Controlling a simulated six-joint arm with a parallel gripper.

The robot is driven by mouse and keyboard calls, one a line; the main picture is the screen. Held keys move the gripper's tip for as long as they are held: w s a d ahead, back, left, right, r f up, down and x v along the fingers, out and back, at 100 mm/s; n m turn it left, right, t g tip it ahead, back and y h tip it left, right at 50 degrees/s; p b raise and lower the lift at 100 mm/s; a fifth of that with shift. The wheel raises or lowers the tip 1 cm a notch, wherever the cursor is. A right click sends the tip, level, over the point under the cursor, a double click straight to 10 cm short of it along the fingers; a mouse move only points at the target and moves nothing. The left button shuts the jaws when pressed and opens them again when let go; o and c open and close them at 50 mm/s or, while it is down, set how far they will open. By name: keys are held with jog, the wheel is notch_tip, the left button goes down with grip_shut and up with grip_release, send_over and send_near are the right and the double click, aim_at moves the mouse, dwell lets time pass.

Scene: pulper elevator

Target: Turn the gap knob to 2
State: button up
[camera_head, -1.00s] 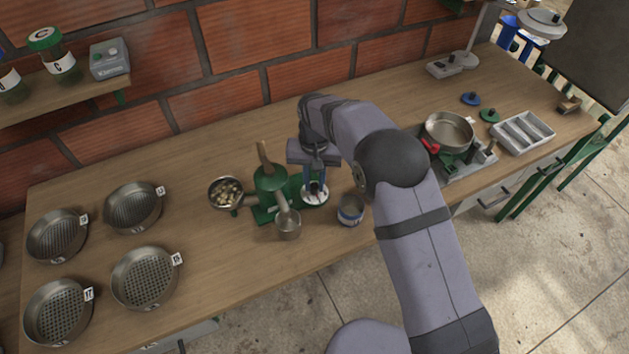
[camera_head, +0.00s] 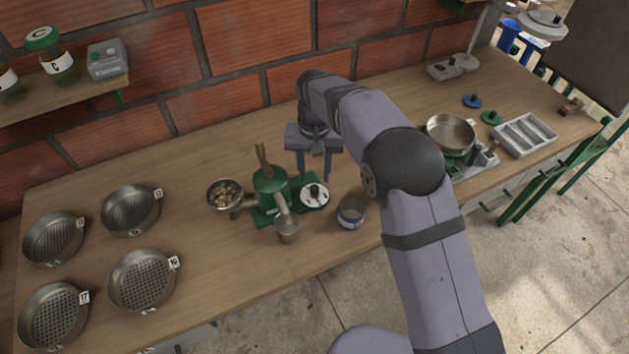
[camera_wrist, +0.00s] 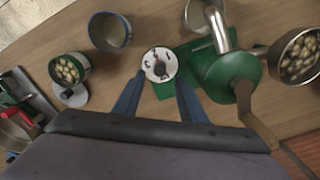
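The gap knob is a black knob (camera_head: 315,191) on a white round dial with dark marks, on the green base of the pulper (camera_head: 271,186). In the wrist view the dial (camera_wrist: 160,64) lies just beyond the fingertips; its marks are too small to read surely. My gripper (camera_head: 314,178) is above the dial, pointing down. Its two blue fingers are spread apart with nothing between them. It also shows in the wrist view (camera_wrist: 158,98), the fingers on either side below the dial. The fingertips appear clear of the knob.
A bowl of pale beans (camera_head: 225,195) stands left of the pulper, a metal cup (camera_head: 288,230) in front under its spout. A blue-and-white tin (camera_head: 351,212) stands to the right. Several round sieves (camera_head: 143,280) fill the left of the table. A pan (camera_head: 450,134) and tray (camera_head: 524,135) are at right.

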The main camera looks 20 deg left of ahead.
jog(key=shift+r, duration=1.05)
jog(key=shift+d, duration=0.1)
jog(key=shift+w+d+r, duration=0.1)
jog(key=shift+d, duration=0.25)
jog(key=s+d+r+m, duration=0.1)
jog(key=s+d, duration=0.2)
jog(key=d, duration=0.8)
jog(key=s+d+r+m, duration=0.1)
jog(key=s+d, duration=0.1)
jog(key=d, duration=0.8)
jog(key=s+d+f+m, duration=0.1)
jog(key=s+d+f, duration=0.2)
jog(key=s+d, duration=0.8)
jog(key=s, duration=0.4)
jog(key=shift+d, duration=0.4)
